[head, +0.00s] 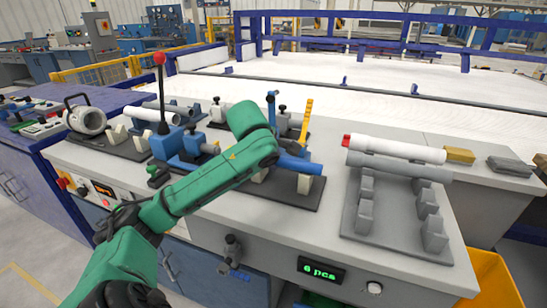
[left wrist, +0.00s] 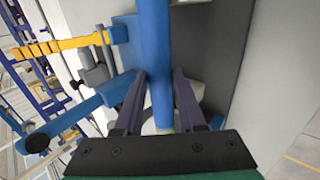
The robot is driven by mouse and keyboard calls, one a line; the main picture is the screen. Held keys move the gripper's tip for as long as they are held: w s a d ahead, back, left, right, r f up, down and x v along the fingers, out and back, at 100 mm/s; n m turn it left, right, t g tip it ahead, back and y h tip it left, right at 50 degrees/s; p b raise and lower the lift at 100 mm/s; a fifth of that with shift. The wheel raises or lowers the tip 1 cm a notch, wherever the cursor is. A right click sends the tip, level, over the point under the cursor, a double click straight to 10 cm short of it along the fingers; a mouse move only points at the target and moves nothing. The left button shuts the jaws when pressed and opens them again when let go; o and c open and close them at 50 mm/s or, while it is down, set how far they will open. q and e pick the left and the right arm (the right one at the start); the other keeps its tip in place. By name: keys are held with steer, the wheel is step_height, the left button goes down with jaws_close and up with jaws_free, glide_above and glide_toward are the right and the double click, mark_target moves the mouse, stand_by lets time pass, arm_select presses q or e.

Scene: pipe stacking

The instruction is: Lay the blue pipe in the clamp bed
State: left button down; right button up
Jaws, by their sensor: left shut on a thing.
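The blue pipe (head: 297,163) shows only at its right end in the head view, beyond my green left arm. In the left wrist view the blue pipe (left wrist: 154,45) runs up the picture between the two dark fingers of my left gripper (left wrist: 160,75), which is shut on it. The clamp bed (head: 290,194) is a dark plate with pale supports and clamp posts, directly below the pipe. My arm hides the gripper and the pipe's middle in the head view. I cannot tell whether the pipe touches the supports. My right gripper is not in view.
A grey rack (head: 395,244) at right holds a white pipe (head: 398,149) and a grey pipe (head: 400,166). A yellow upright scale (head: 306,122) and a blue post stand behind the pipe. A red-knobbed lever (head: 161,90) stands left of my arm. The display (head: 320,270) reads "6 pcs".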

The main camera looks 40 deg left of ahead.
arm_select(q)
steer(key=shift+f, duration=0.35)
steer(key=shift+c, duration=2.1)
jaws_free()
steer(key=p+v, duration=0.2)
steer(key=v, duration=1.2)
steer(key=shift+s+r, duration=0.2)
steer(key=shift+r, duration=0.1)
steer(key=shift+d, duration=0.1)
